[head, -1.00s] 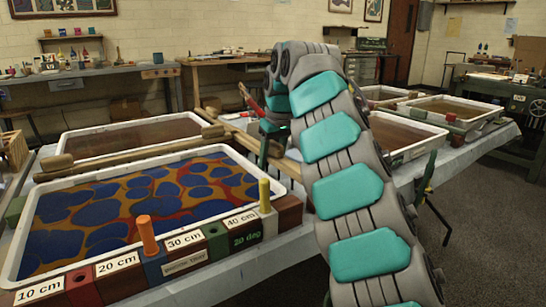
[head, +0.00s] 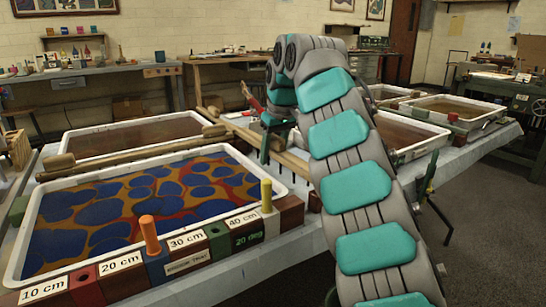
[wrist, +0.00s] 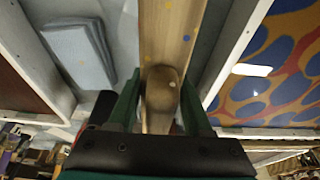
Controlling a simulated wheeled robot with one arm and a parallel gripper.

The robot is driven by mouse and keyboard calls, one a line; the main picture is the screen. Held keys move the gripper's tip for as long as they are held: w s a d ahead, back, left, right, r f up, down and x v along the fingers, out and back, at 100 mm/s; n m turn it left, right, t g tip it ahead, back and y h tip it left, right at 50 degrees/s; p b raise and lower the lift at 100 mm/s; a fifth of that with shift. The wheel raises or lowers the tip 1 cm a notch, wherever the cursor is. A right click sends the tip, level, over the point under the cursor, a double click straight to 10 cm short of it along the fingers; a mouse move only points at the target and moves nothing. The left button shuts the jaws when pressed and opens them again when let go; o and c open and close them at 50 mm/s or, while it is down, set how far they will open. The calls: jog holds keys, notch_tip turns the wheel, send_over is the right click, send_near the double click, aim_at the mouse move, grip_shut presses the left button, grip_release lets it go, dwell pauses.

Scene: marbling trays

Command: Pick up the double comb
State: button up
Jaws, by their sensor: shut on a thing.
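In the wrist view, my gripper (wrist: 160,112) is shut on the rounded wooden handle (wrist: 163,88) of a long pale bar with small paint specks, which looks like the double comb (wrist: 172,32). The dark green fingers stand on either side of the handle. In the head view, my gripper (head: 267,142) is between the left and right trays, partly hidden by my arm. The pale bar (head: 240,131) runs there beneath it.
A marbled blue and orange tray (head: 24,240) is at front left, with a brown-filled tray (head: 62,143) behind it. Another wooden bar (head: 130,152) lies between them. More trays (head: 446,128) are at right. A folded blue cloth (wrist: 78,55) lies beside the held bar.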

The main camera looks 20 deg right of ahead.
jog(key=shift+r+p, duration=2.4)
jog(key=shift+r, duration=1.75)
